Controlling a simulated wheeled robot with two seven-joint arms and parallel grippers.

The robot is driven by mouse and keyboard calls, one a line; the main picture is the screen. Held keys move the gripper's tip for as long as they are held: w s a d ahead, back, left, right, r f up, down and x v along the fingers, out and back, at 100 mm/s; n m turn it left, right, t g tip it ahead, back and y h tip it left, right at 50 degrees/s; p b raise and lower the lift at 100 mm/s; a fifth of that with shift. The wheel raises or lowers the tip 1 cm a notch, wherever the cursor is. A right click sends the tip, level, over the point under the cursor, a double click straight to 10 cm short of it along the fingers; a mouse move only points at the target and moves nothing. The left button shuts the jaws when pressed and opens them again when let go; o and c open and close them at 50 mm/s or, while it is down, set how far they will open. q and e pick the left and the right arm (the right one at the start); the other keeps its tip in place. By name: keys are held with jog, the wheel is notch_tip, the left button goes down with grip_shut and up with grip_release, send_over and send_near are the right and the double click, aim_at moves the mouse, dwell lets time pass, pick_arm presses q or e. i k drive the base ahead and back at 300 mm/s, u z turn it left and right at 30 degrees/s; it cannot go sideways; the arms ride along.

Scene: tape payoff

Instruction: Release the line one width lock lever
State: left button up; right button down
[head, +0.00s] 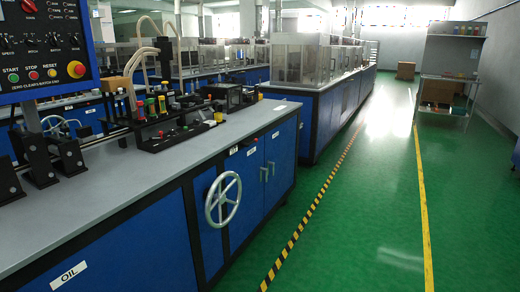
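No lever can be told for certain as the line one width lock lever. On the near grey-topped bench (150,165), black upright brackets (38,162) stand at the left edge, with a small grey handwheel (52,124) behind them. A row of small fittings with coloured caps (160,105) sits on a black base along the back. A black boxy device (233,97) stands at the bench's far end. A large silver handwheel (223,200) is on the bench's blue front. Neither of my grippers is in view.
A control panel (42,45) with coloured buttons hangs at upper left. More blue benches with clear enclosures (305,60) stand behind. A grey shelf unit (447,80) stands at far right. The green floor (370,200) between the striped and yellow lines is clear.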

aim_at(252, 143)
jog(key=z, duration=0.75)
jog(key=i, duration=1)
jog(key=z, duration=0.5)
jog(key=i, duration=1.1)
jog(key=u, duration=1.3)
jog(key=i, duration=0.7)
jog(key=u, duration=0.8)
jog(key=i, duration=0.5)
jog(key=z, duration=0.05)
